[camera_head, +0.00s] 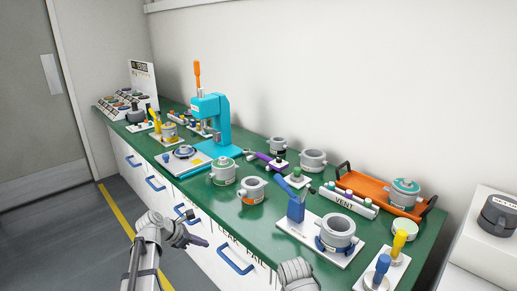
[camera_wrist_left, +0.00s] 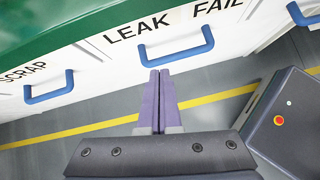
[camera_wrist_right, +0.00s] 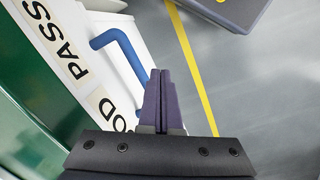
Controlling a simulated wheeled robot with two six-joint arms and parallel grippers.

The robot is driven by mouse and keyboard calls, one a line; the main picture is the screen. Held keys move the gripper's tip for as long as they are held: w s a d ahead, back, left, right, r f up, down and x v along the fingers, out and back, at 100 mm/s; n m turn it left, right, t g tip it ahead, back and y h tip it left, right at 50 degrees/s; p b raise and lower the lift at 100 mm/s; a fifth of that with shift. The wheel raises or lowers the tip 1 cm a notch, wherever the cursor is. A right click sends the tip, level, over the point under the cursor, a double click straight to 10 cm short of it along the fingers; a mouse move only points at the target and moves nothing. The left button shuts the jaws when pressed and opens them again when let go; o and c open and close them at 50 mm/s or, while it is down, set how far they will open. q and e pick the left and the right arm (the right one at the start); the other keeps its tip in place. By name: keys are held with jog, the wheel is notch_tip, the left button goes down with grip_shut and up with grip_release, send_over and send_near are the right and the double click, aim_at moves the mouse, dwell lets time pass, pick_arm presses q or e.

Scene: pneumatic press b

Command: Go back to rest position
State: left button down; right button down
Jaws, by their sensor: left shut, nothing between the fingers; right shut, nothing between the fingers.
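My left gripper (camera_head: 203,242) is in front of the white drawer fronts, off the green bench's near edge. Its purple fingers are together and empty in the left wrist view (camera_wrist_left: 160,74), over the floor and below the LEAK FAIL drawer's blue handle (camera_wrist_left: 178,48). My right gripper shows in the right wrist view (camera_wrist_right: 163,74) with its dark purple fingers together and empty. It is beside a blue drawer handle (camera_wrist_right: 120,62) and the PASS label (camera_wrist_right: 55,28); whether it touches the handle I cannot tell. In the head view only part of my right arm shows at the bottom edge.
The green bench (camera_head: 262,215) holds a teal press (camera_head: 211,122) with an orange handle, several grey pots, an orange tray (camera_head: 365,190) and a blue-levered fixture (camera_head: 297,208). Blue drawer handles (camera_head: 236,262) jut from the front. The floor (camera_head: 60,235) at left is clear.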

pick_arm(q)
jog(key=s+d+f+m+g+y, duration=0.3)
jog(key=s+d+m, duration=0.8)
jog(key=m, duration=0.4)
jog(key=s+d+f+m+g+y, duration=0.2)
jog(key=s+d+m+g+y, duration=0.15)
jog(key=s+d+m, duration=0.75)
notch_tip(320, 180, up, 15)
jog(key=a+m+p, duration=0.2)
jog(key=m+p, duration=0.1)
jog(key=p, duration=1.2)
jog(key=shift+s+r+p, duration=0.2)
jog(key=shift+s+p, duration=0.15)
jog(key=shift+p, duration=0.05)
jog(key=shift+t, duration=0.25)
